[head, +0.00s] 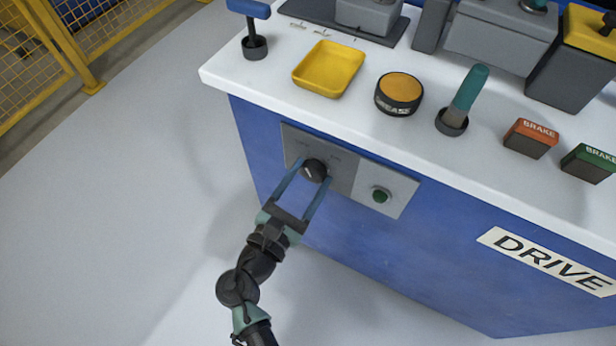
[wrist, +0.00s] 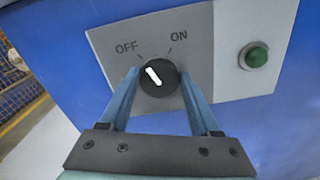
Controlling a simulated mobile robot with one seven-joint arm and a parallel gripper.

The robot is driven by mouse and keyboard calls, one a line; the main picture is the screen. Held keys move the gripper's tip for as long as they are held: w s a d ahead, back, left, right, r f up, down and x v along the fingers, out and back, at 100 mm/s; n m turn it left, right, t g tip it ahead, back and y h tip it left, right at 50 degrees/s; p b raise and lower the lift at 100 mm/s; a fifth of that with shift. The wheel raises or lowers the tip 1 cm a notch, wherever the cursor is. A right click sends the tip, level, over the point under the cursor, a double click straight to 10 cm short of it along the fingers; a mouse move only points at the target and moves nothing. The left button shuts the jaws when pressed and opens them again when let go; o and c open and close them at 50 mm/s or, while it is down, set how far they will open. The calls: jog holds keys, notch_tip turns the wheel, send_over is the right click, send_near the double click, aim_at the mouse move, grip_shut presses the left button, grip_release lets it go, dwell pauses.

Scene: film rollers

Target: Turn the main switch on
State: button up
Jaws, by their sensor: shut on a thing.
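The main switch is a round black knob (head: 313,170) on a grey plate (head: 342,179) on the front of the blue cabinet. In the wrist view the knob (wrist: 165,88) carries a white pointer line tilted to the upper left, toward the OFF label (wrist: 126,48). The ON label (wrist: 178,36) is at the upper right of the knob. My gripper (head: 315,173) is shut on the knob, with one blue finger on each side of it. In the wrist view the fingers (wrist: 159,76) flank the knob left and right.
A green button (head: 380,195) sits right of the knob. Above, the white worktop (head: 250,82) overhangs and holds a yellow tray (head: 328,69), a grease tin (head: 398,93) and a green-handled lever (head: 466,94). Open floor (head: 130,220) lies to the left, with a yellow fence (head: 35,60) beyond.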

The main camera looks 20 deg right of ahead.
jog(key=m+b, duration=0.1)
jog(key=m, duration=0.1)
jog(key=m+b, duration=0.1)
jog(key=m, duration=0.2)
jog(key=shift+f+m, duration=0.2)
jog(key=shift+m, duration=0.1)
jog(key=m+b, duration=0.3)
jog(key=m, duration=0.2)
jog(key=shift+s+m, duration=0.1)
jog(key=shift+m, duration=0.2)
jog(key=o, duration=1.4)
jog(key=shift+d, duration=0.1)
jog(key=shift+s, duration=0.1)
jog(key=p+v, duration=0.2)
jog(key=v, duration=1.1)
jog(key=shift+p, duration=0.4)
